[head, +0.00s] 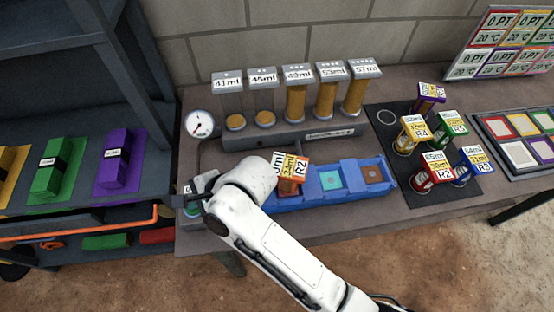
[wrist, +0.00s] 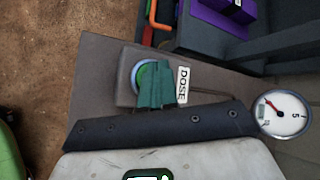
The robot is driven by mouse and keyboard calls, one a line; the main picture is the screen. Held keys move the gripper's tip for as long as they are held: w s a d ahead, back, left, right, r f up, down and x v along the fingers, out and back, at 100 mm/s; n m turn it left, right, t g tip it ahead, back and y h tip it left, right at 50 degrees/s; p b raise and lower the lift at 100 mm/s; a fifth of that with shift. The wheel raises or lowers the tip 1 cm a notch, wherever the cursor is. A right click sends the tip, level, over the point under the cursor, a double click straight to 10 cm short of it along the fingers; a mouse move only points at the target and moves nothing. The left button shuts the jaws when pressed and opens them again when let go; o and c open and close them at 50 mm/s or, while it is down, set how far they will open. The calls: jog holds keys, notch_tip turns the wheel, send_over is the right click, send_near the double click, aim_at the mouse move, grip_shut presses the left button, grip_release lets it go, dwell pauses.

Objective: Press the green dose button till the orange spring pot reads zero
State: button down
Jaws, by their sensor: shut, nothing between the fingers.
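The green dose button (wrist: 143,78), with a blue ring, sits on a grey box labelled DOSE in the wrist view. My gripper (wrist: 156,82) is shut, its teal fingers over the right part of the button. I cannot tell whether they touch or press it. In the head view my arm's wrist covers most of the dose box (head: 186,188). An orange pot (head: 293,171) stands in the blue tray, behind my wrist. Its labels seem to read 0ml, 33ml and R2, but are partly hidden and small.
A blue tray (head: 312,201) holds several coloured compartments. Behind it stand several clear tubes (head: 295,100) with amber contents and a round dial (head: 199,123). Several labelled pots (head: 412,132) stand on a dark mat at the right. A shelf (head: 75,200) stands at the left.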

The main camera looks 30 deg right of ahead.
jog(key=shift+f, duration=0.2)
jog(key=shift+s+f, duration=0.15)
jog(key=shift+f, duration=0.25)
jog(key=shift+d+f, duration=0.1)
jog(key=shift+s+r+p, duration=0.1)
jog(key=shift+r+p, duration=0.1)
jog(key=shift+p, duration=0.55)
jog(key=shift+r, duration=0.1)
notch_tip(320, 180, up, 2)
jog(key=shift+p, duration=1.25)
jog(key=shift+r, duration=2.2)
jog(key=shift+w, duration=0.2)
